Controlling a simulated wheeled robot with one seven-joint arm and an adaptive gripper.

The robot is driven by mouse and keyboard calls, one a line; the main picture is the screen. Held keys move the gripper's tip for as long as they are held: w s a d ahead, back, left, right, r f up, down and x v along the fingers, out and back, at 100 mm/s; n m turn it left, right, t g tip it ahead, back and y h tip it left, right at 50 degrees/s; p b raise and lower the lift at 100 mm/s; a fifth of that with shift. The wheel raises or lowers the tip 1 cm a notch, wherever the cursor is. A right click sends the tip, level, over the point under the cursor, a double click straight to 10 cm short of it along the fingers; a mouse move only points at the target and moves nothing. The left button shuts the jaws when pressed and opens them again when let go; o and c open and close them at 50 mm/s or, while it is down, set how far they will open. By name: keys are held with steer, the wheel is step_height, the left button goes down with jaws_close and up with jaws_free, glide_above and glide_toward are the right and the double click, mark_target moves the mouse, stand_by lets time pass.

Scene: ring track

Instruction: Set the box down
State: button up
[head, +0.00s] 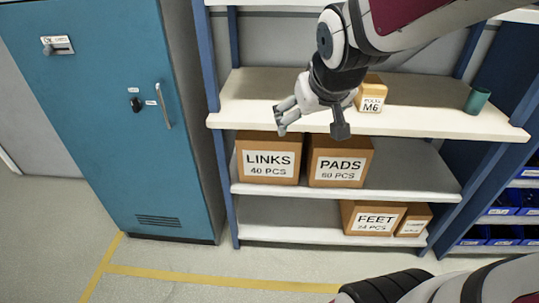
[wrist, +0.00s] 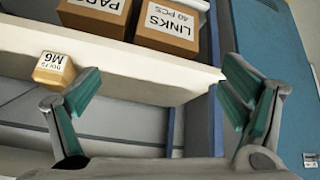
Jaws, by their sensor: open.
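A small orange-brown box marked M6 (head: 371,96) stands upright on the top visible shelf (head: 430,121), behind and right of my wrist. My gripper (head: 281,119) is in front of the shelf's left part, its fingers spread and pointing left. In the wrist view, my gripper (wrist: 162,72) is open with nothing between its teal pads.
Boxes marked LINKS (head: 268,158) and PADS (head: 340,160) sit on the middle shelf. A FEET box (head: 372,217) and a smaller box (head: 414,220) sit below. A teal cylinder (head: 477,100) stands at the top shelf's right end. A blue cabinet (head: 112,120) stands left.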

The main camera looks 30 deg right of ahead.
steer(key=s+a+n+g+y, duration=0.1)
steer(key=s+a+g, duration=0.1)
steer(key=s+a, duration=0.3)
steer(key=s+a+n+g+y, duration=0.1)
steer(key=s+a, duration=0.5)
steer(key=s, duration=0.8)
steer(key=shift+a+f+g+y, duration=0.25)
steer(key=shift+f+g+y, duration=0.05)
steer(key=shift+g, duration=0.3)
steer(key=shift+r, duration=0.1)
